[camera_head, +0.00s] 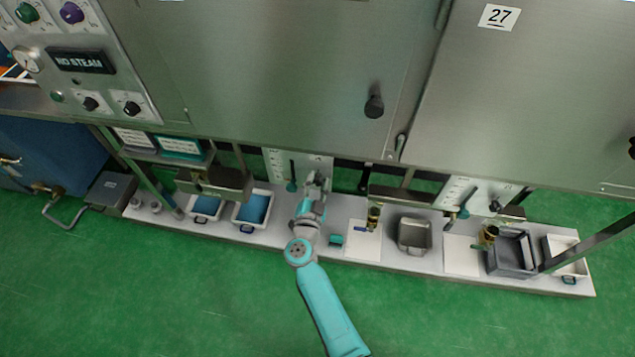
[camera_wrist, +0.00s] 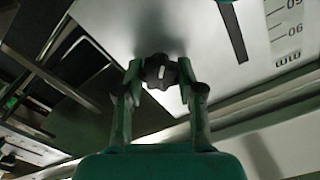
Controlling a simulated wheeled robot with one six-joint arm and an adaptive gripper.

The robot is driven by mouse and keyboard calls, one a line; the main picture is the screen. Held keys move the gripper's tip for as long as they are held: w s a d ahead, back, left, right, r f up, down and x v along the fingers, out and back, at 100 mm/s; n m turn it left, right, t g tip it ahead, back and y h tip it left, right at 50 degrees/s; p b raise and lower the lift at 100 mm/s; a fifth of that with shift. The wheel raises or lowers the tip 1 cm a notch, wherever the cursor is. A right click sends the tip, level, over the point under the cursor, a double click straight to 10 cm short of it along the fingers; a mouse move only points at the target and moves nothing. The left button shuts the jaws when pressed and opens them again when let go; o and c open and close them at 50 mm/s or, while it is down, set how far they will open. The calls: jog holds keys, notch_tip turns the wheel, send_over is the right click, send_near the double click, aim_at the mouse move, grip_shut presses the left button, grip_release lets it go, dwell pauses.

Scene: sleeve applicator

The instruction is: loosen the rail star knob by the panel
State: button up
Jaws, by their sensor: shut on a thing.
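In the wrist view, the dark star knob (camera_wrist: 160,71) with a pale mark on its face sits between the two fingertips of my gripper (camera_wrist: 161,76). The fingers touch it from both sides. The knob is in front of a pale plate with a printed scale (camera_wrist: 284,32). In the head view, my gripper (camera_head: 317,183) is at the right edge of the left scale plate (camera_head: 277,158), and it hides the knob there. The control panel (camera_head: 84,90) with the "NO STEAM" sign is at the upper left.
The low white shelf (camera_head: 340,205) holds two blue-filled trays (camera_head: 252,207), a small teal block (camera_head: 336,240), a metal pan (camera_head: 413,235) and grey bins (camera_head: 511,253). A second scale plate (camera_head: 462,190) is to the right. Large steel doors (camera_head: 290,70) rise above. The green floor in front is clear.

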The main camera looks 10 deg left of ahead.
jog(key=shift+n, duration=0.5)
jog(key=o, duration=1.2)
jog(key=shift+c, duration=0.2)
jog(key=s, duration=1.2)
jog(key=shift+a, duration=0.25)
